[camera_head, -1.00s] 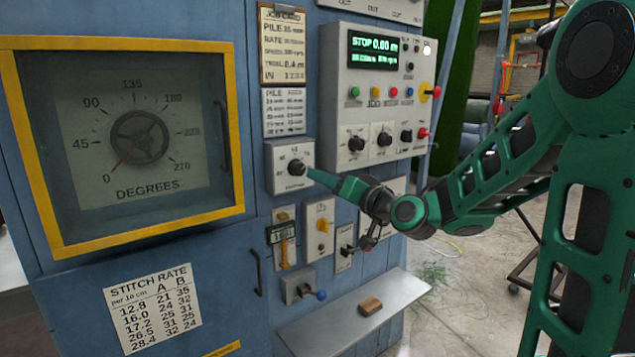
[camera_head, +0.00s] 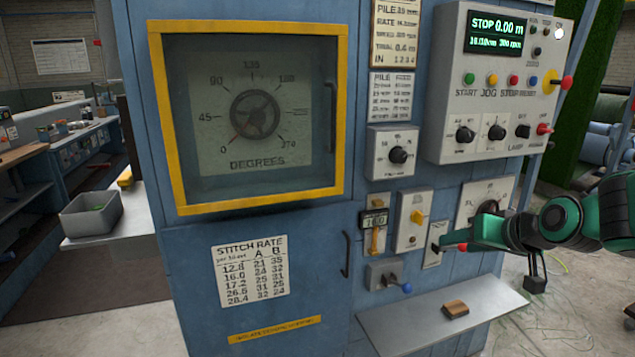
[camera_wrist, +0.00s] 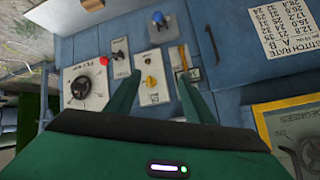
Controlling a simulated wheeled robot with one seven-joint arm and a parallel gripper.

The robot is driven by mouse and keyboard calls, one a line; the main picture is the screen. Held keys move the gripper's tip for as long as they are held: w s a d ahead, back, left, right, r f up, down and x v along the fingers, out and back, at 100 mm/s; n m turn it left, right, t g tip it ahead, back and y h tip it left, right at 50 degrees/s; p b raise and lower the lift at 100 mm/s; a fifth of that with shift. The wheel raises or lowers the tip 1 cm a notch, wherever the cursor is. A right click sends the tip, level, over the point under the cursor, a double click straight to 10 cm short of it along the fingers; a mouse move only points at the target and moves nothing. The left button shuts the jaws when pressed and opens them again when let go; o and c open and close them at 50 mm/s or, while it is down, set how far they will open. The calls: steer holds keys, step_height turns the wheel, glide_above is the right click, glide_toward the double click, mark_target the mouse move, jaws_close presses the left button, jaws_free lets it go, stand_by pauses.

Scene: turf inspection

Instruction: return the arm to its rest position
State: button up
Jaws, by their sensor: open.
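My arm (camera_head: 610,215) reaches in from the right, its green links bent low beside the blue machine cabinet. My gripper (camera_head: 462,232) is in front of the cabinet's right side, near the small lever switch plate (camera_head: 433,252). In the wrist view my gripper's two green fingers (camera_wrist: 158,76) stand apart with nothing between them. Beyond them is the plate with the yellow knob (camera_wrist: 151,82). I cannot tell the exact gap between the fingers and the panel.
A metal shelf (camera_head: 400,330) with a brown block (camera_head: 455,309) juts out below my gripper. The control box (camera_head: 500,130) sticks out above. A grey knob box (camera_head: 385,140) and a yellow-framed dial window (camera_head: 180,130) are to the left. Open floor lies at right.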

steer(key=s+d+f+m+g, duration=0.1)
steer(key=s+d+f+g, duration=0.1)
steer(key=s, duration=0.8)
steer(key=s+d+f+m+g+h, duration=0.1)
steer(key=s+g, duration=0.4)
steer(key=s, duration=0.5)
steer(key=s+d+f+m+g+h, duration=0.1)
steer(key=s+d, duration=0.4)
steer(key=s, duration=0.5)
step_height(320, 180, down, 3)
steer(key=shift+s+d+r+m+g, duration=0.25)
steer(key=shift+m+g, duration=0.55)
steer(key=shift+g, duration=0.4)
steer(key=shift+w+f, duration=0.1)
steer(key=shift+f, duration=0.05)
steer(key=shift+w+f, duration=0.2)
steer(key=shift+w, duration=0.3)
steer(key=shift+c, duration=0.2)
